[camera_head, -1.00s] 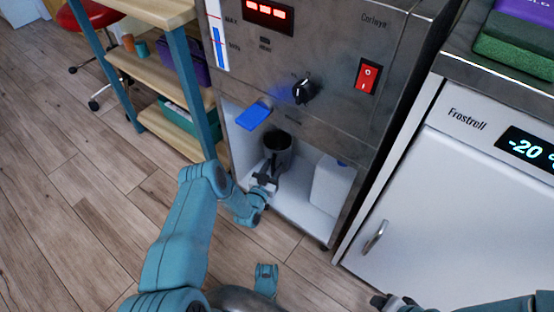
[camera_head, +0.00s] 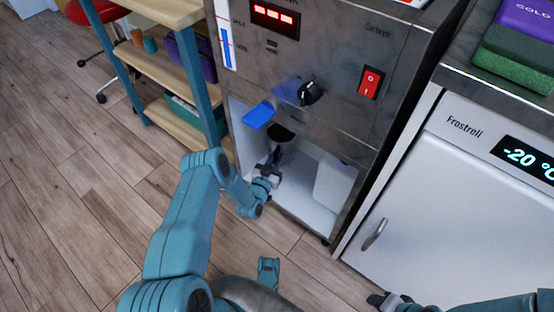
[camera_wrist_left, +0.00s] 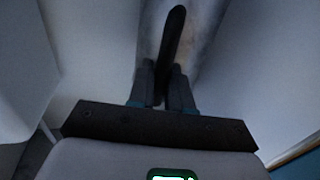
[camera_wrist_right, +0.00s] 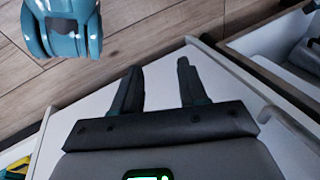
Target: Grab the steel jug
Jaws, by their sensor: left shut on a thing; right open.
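The steel jug (camera_head: 281,133) stands in the bay of the steel machine, under the blue lever. Its dark open mouth shows in the head view; most of its body is hidden in shade and behind my gripper. My left gripper (camera_head: 273,165) is shut on the jug's black handle (camera_wrist_left: 172,38), which stands between the two fingers in the left wrist view. The jug's grey body (camera_wrist_left: 205,35) shows beyond the handle there. My right gripper (camera_wrist_right: 158,85) is open and empty, in front of the white fridge; it shows at the lower right in the head view (camera_head: 385,299).
The machine (camera_head: 345,40) has a blue lever (camera_head: 259,115), a black knob (camera_head: 310,93) and a red switch (camera_head: 370,82). A white block (camera_head: 334,184) stands right of the jug in the bay. The fridge (camera_head: 450,225) is at right, a wooden shelf (camera_head: 160,67) at left.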

